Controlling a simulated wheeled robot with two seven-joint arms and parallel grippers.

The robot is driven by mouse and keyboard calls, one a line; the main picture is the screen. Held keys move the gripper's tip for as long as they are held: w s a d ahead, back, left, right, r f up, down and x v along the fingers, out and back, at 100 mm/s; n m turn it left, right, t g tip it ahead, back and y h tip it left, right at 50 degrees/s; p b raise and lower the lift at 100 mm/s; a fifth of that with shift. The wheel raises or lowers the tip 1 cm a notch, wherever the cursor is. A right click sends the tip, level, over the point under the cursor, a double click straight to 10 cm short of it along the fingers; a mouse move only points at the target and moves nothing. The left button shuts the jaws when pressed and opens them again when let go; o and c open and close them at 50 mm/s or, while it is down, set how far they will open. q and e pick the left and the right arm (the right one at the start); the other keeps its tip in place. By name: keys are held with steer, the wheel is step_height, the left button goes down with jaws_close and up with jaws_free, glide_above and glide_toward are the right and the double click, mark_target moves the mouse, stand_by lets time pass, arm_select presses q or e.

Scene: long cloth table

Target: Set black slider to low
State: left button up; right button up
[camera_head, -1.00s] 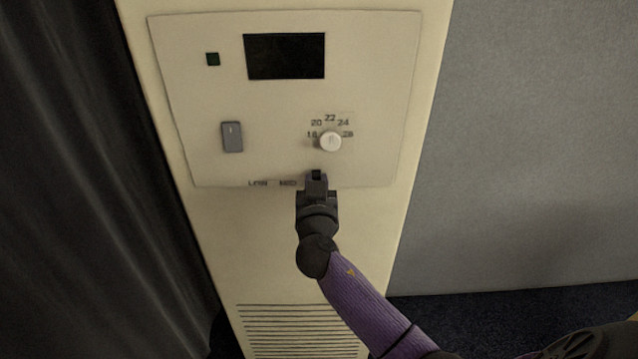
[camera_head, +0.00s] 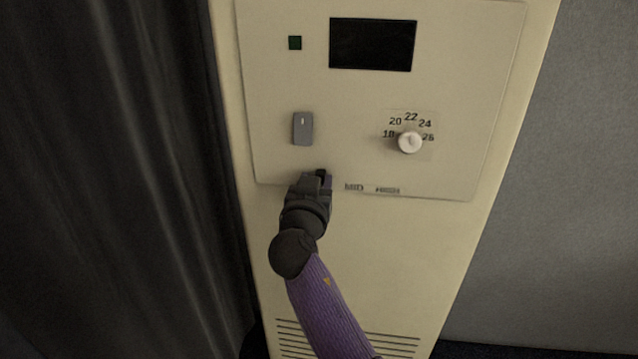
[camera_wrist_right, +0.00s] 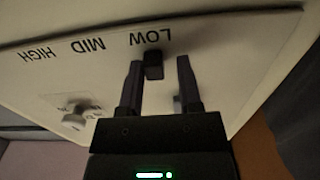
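The black slider (camera_wrist_right: 153,68) shows in the right wrist view directly at the LOW label (camera_wrist_right: 150,37), at the end of the MID and HIGH row. My right gripper (camera_wrist_right: 158,66) is open, with one finger on each side of the slider and a small gap visible on both sides. In the head view my right gripper (camera_head: 318,178) is at the panel's lower edge, left of the MID label (camera_head: 354,187) and the HIGH label (camera_head: 387,190). It hides the slider and the LOW label there. My left gripper is not in view.
The panel (camera_head: 460,90) carries a dark display (camera_head: 372,44), a small green square (camera_head: 295,43), a grey switch (camera_head: 303,128) above my gripper and a white temperature knob (camera_head: 410,142) to the right. A dark curtain (camera_head: 110,150) hangs close on the left.

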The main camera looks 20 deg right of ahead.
steer(key=shift+o, duration=0.8)
steer(key=v, duration=0.7)
steer(key=shift+s+a, duration=0.15)
steer(key=shift+s, duration=0.05)
